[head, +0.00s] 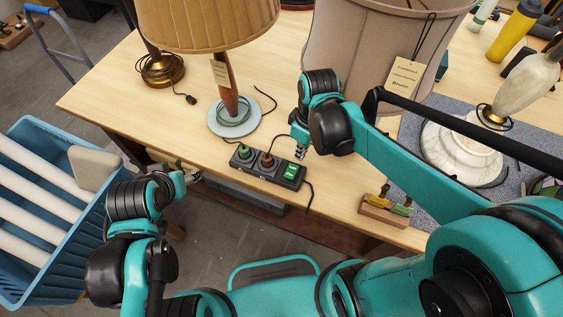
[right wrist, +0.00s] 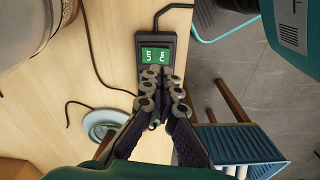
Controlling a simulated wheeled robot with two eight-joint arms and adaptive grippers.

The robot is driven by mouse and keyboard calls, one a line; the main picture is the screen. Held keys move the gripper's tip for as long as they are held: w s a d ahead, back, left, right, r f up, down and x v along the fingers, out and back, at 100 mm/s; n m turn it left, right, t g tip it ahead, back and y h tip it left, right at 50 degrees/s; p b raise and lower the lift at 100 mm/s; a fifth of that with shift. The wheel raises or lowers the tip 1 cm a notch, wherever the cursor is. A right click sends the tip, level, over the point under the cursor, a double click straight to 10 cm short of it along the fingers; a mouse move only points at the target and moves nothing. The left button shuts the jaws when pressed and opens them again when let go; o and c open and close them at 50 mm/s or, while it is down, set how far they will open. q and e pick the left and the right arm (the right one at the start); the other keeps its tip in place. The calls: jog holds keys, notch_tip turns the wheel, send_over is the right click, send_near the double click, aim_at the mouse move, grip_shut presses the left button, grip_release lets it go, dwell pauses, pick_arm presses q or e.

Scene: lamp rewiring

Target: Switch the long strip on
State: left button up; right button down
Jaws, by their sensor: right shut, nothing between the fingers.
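The long strip (head: 262,174) is a black block lying near the table's front edge. It carries a green round piece, a reddish-brown round piece and, at its right end, a green switch (head: 291,172). In the right wrist view the switch (right wrist: 157,55) shows white lettering on two halves, and the strip's end (right wrist: 168,41) is visible. My right gripper (head: 299,151) is shut and empty, its tips close to the switch; it also shows in the right wrist view (right wrist: 163,78). Contact cannot be told. My left gripper (head: 191,176) is left of the strip; its opening is unclear.
A lamp with a pleated shade (head: 205,22) stands behind the strip, its round base (head: 240,122) close by. A larger shade (head: 350,55) stands behind my right gripper. A small wooden block holder (head: 384,210) is to the right. A blue crate (head: 62,135) stands left of the table.

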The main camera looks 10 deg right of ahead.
aim_at(289, 175)
pick_arm(q)
jog(key=shift+w+a+r+p, duration=0.3)
jog(key=shift+a+r, duration=0.15)
jog(key=shift+a, duration=0.1)
pick_arm(e)
jog(key=shift+w+a+f+n+g, duration=0.25)
jog(key=shift+w+a+n+g, duration=0.15)
jog(key=shift+a+n, duration=0.15)
jog(key=shift+w+a+f+n+g, duration=0.25)
jog(key=shift+w+a+n+g, duration=0.15)
jog(key=shift+a+n, duration=0.15)
pick_arm(q)
jog(key=shift+s, duration=0.1)
notch_tip(289, 175, down, 4)
jog(key=b, duration=0.3)
jog(key=shift+r, duration=0.25)
pick_arm(e)
jog(key=f, duration=0.6)
jog(key=s+f, duration=0.1)
jog(key=f, duration=0.3)
jog(key=shift+a, duration=0.3)
jog(key=shift+s+a+f+t+h+b, duration=0.15)
jog(key=shift+f+t+h+b, duration=0.15)
jog(key=shift+f+t+b, duration=0.2)
jog(key=shift+r, duration=0.15)
pick_arm(q)
jog(key=shift+f, duration=0.2)
